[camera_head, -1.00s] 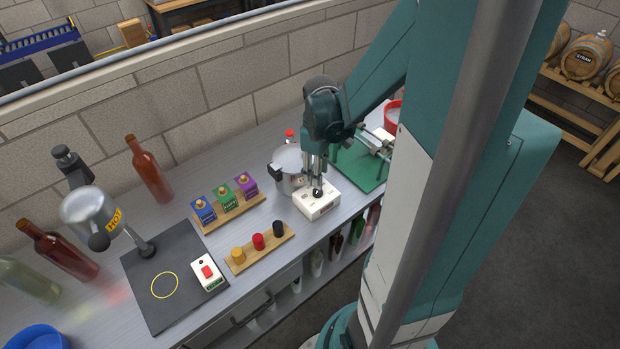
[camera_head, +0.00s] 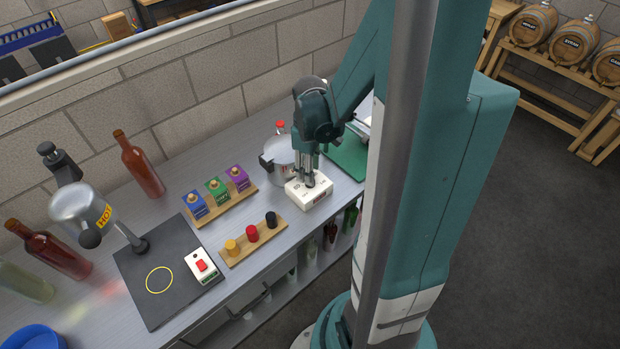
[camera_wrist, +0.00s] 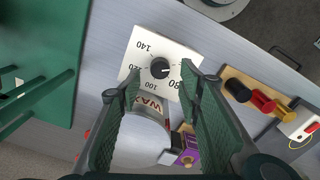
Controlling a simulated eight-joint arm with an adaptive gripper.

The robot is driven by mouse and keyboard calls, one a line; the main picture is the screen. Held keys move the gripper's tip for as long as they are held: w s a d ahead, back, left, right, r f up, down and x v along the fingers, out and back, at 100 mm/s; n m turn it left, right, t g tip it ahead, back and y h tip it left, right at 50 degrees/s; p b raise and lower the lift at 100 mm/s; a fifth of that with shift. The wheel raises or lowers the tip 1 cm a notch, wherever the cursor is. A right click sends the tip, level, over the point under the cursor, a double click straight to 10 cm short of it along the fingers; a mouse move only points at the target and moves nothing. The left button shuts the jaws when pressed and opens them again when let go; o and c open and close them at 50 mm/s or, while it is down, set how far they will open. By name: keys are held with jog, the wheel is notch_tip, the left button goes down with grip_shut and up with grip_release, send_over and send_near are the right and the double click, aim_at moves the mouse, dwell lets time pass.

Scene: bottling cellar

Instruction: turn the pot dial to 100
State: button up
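The pot dial is a black round knob (camera_wrist: 159,67) on a white box (camera_wrist: 143,55) printed with numbers, 140, 120, 100 and 80 among them. In the head view the white box (camera_head: 319,193) stands on the bench in front of the steel pot. My gripper (camera_head: 309,182) points down over it, and its fingers hide most of the knob there. In the wrist view my gripper (camera_wrist: 160,69) has its two fingertips on either side of the knob, with a gap showing at each side. I cannot read the knob's pointer surely.
The steel pot (camera_head: 279,152) stands close behind the box. A wooden block with yellow, red and black knobs (camera_head: 252,233) and a rack of coloured boxes (camera_head: 216,192) are to the left. A green board (camera_head: 350,160) lies to the right.

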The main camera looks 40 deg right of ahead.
jog(key=shift+f, duration=2.15)
jog(key=shift+c, duration=0.5)
jog(key=c, duration=0.8)
